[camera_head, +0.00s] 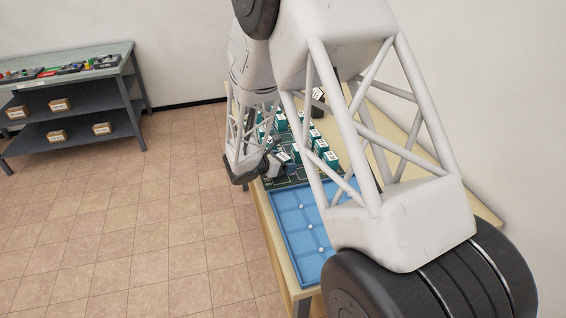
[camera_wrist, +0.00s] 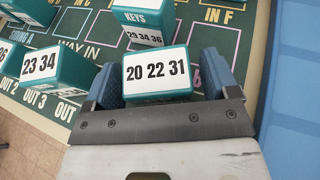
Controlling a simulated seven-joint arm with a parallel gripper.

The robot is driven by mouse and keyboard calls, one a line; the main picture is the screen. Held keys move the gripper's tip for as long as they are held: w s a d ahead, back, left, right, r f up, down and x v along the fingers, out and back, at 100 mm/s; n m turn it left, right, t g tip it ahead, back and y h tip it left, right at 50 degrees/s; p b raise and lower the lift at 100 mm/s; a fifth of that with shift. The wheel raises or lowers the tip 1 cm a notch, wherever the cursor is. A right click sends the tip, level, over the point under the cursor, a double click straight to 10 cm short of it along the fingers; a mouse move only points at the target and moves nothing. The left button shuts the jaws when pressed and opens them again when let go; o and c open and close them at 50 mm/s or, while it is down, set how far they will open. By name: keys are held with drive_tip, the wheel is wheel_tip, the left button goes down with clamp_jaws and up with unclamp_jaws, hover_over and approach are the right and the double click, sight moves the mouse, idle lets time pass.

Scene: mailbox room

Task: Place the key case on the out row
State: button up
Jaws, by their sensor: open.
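My gripper (camera_wrist: 162,78) is open, with its blue fingers on either side of a teal case (camera_wrist: 157,60) labelled 20 22 31. I cannot tell whether they touch it. Another teal case (camera_wrist: 140,20) reads KEYS and 29 34 36; it stands beyond my gripper on the dark green board (camera_wrist: 210,38). OUT 2, OUT 3 and another OUT marking, partly hidden, lie along the board's left edge. A teal case (camera_wrist: 52,65) showing 23 34 stands beside these markings. In the head view, my gripper (camera_head: 270,165) is low over the board, partly hidden by my arm.
Several teal cases (camera_head: 320,145) stand close together on the board. A blue tray (camera_head: 290,232) with compartments and small white knobs lies on the wooden table (camera_head: 262,212) in front of the board. Far left is a grey shelf unit (camera_head: 75,98) with cardboard boxes.

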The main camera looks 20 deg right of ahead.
drive_tip(key=shift+r, duration=0.2)
drive_tip(key=shift+v, duration=6)
drive_tip(key=shift+s+f, duration=0.1)
